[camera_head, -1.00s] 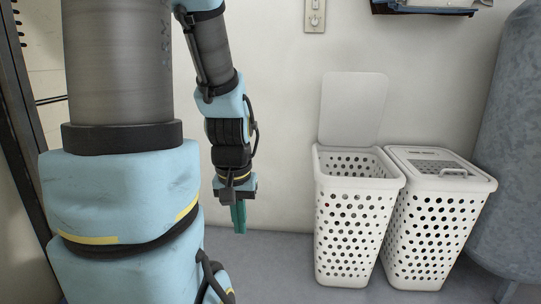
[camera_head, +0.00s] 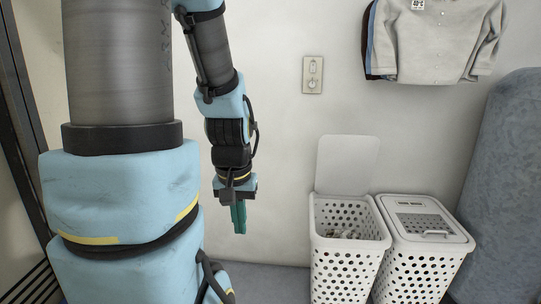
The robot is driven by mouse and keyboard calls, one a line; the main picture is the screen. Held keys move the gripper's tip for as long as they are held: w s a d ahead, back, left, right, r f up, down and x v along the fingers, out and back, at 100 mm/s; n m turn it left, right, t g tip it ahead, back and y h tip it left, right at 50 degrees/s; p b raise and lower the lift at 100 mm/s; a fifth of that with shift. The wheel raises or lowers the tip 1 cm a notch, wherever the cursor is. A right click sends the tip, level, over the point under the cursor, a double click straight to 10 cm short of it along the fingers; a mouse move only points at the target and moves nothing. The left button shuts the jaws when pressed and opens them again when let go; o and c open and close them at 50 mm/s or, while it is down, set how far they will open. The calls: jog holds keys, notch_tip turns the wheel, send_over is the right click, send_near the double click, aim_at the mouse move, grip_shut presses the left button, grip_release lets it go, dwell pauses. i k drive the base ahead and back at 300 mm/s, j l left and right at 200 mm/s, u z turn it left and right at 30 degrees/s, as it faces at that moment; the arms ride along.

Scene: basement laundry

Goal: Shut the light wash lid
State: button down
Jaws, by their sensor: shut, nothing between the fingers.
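Two white perforated hampers stand side by side against the wall at the lower right of the head view. The left hamper (camera_head: 345,262) has its flat lid (camera_head: 347,165) raised upright, leaning back near the wall, and some cloth (camera_head: 343,234) shows inside. The right hamper (camera_head: 412,278) has its lid (camera_head: 425,216) down, with a handle at its front. No label is readable, so I cannot tell which is the light wash. My gripper (camera_head: 240,219), with green fingers pointing down, is shut and empty, to the left of both hampers and apart from them.
A grey cardigan (camera_head: 440,40) hangs on the wall above the hampers, with darker garments beside it. A switch plate (camera_head: 312,75) is on the wall. A large blue-grey tank (camera_head: 507,190) stands close at the right. Floor and wall between my gripper and the left hamper are clear.

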aim_at(346, 163)
jog(key=i+l+u, duration=0.4)
jog(key=l, duration=0.25)
jog(key=i+l+u, duration=0.2)
jog(key=l, duration=0.2)
jog(key=i, duration=0.05)
